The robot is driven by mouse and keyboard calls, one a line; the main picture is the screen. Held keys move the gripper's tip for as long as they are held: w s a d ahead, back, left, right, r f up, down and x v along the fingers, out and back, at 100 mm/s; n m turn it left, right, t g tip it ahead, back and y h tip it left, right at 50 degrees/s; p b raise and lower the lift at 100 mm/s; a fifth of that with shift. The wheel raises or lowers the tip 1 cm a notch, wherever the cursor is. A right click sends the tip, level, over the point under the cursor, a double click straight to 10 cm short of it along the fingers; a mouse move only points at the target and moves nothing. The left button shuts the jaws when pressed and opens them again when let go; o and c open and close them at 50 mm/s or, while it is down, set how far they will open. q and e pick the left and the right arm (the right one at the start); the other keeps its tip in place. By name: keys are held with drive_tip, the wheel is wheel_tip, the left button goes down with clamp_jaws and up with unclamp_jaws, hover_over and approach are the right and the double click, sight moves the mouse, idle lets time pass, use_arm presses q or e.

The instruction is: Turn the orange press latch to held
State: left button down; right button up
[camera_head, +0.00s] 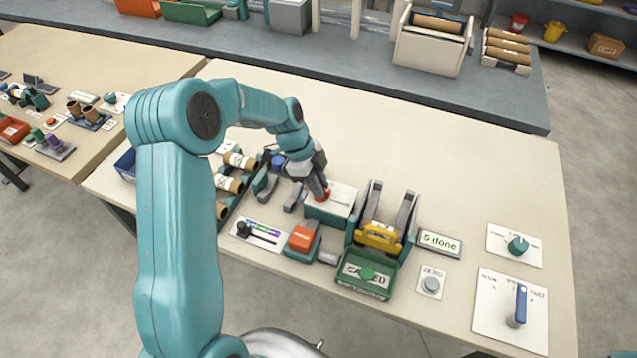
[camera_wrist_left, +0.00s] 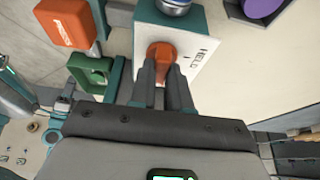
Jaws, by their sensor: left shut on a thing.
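The orange press latch (camera_wrist_left: 161,52) is a small knob on a white-topped plate (camera_wrist_left: 207,22) marked HELD. My left gripper (camera_wrist_left: 168,72) is shut on the latch, with one finger on each side of it. In the head view the left gripper (camera_head: 322,190) comes down onto the latch (camera_head: 325,195) on the white-topped teal block (camera_head: 343,204). The fingers hide part of the latch, and I cannot tell its exact turn. My right gripper is not in view.
An orange press block (camera_head: 302,237) stands just in front. To the right are a winder with a yellow part (camera_head: 381,235), a green tray (camera_head: 365,276) and a display reading 5 done (camera_head: 439,243). Cardboard tubes (camera_head: 229,183) lie left. The table's back right is clear.

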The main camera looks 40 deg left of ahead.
use_arm(q)
drive_tip(key=shift+f+n+t+b, duration=0.15)
drive_tip(key=shift+n+t+b, duration=0.15)
drive_tip(key=shift+n+b, duration=0.5)
drive_tip(key=n+t+b, duration=0.1)
drive_tip(key=n+b, duration=0.2)
drive_tip(key=b, duration=0.2)
drive_tip(key=shift+d+n+y, duration=0.15)
drive_tip(key=shift+n+y, duration=0.25)
drive_tip(key=n+b, duration=0.1)
drive_tip(key=n, duration=0.1)
drive_tip(key=n+t+y+b, duration=0.1)
drive_tip(key=n+b, duration=0.1)
drive_tip(key=shift+s+d+t, duration=0.1)
drive_tip(key=shift+t, duration=0.2)
drive_tip(key=n+y+b, duration=0.1)
drive_tip(key=n, duration=0.2)
drive_tip(key=shift+b, duration=0.4)
drive_tip(key=n+y+b, duration=0.1)
drive_tip(key=n+b, duration=0.2)
drive_tip(key=b, duration=0.1)
drive_tip(key=shift+d+n+y, duration=0.15)
drive_tip(key=shift+n+y, duration=0.25)
drive_tip(key=shift+r+n+y+b, duration=0.3)
drive_tip(key=shift+n+b, duration=0.4)
drive_tip(key=shift+n, duration=0.2)
drive_tip(key=shift+r, duration=0.1)
